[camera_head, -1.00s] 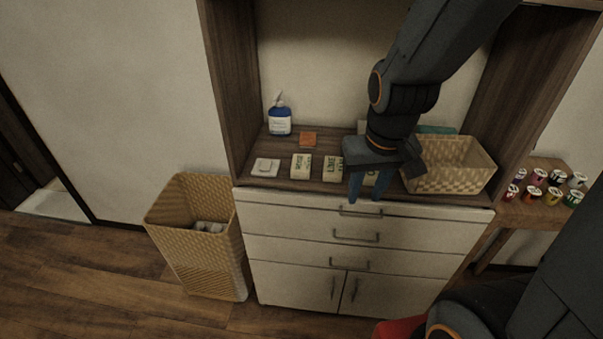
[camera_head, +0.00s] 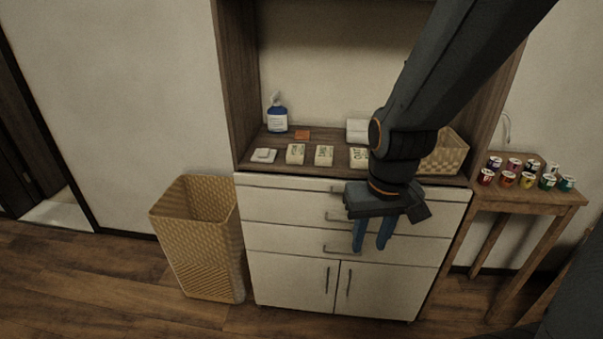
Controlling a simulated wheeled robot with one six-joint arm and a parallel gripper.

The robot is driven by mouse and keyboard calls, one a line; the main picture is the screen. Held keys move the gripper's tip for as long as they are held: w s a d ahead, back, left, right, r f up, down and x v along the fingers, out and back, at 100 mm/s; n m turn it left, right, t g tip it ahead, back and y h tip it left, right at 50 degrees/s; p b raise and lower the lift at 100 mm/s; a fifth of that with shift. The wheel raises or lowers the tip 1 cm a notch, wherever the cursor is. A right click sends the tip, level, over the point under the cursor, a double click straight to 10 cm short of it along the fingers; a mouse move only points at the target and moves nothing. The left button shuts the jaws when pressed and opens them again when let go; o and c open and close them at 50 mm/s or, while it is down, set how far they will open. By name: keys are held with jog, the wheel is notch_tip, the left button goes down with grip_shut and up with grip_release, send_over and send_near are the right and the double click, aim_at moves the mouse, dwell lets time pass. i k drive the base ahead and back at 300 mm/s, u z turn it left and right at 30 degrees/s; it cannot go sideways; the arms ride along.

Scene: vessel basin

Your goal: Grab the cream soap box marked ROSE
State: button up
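Several cream soap boxes lie in a row on the wooden shelf (camera_head: 330,172). The leftmost cream box (camera_head: 295,154) is the one whose lettering looked like ROSE in the earlier view; its letters are too small to read surely now. A second cream box (camera_head: 324,156) lies right of it, and a third cream box (camera_head: 359,158) is further right, close to my arm. My gripper (camera_head: 371,248) hangs in front of the drawers, below and to the right of the boxes. Its two blue fingers point down, a little apart, with nothing between them.
A white soap dish (camera_head: 264,155), an orange block (camera_head: 302,134) and a blue bottle (camera_head: 277,118) stand on the shelf's left part. A woven basket (camera_head: 441,156) is partly behind my arm. A tall wicker bin (camera_head: 197,255) stands left of the cabinet. Small cups (camera_head: 508,179) stand on a side table.

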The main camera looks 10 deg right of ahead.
aim_at(295, 153)
jog(key=k, duration=0.5)
jog(key=u, duration=1.05)
jog(key=i, duration=1.3)
jog(key=z, duration=0.55)
jog(key=i, duration=0.45)
jog(key=z, duration=0.45)
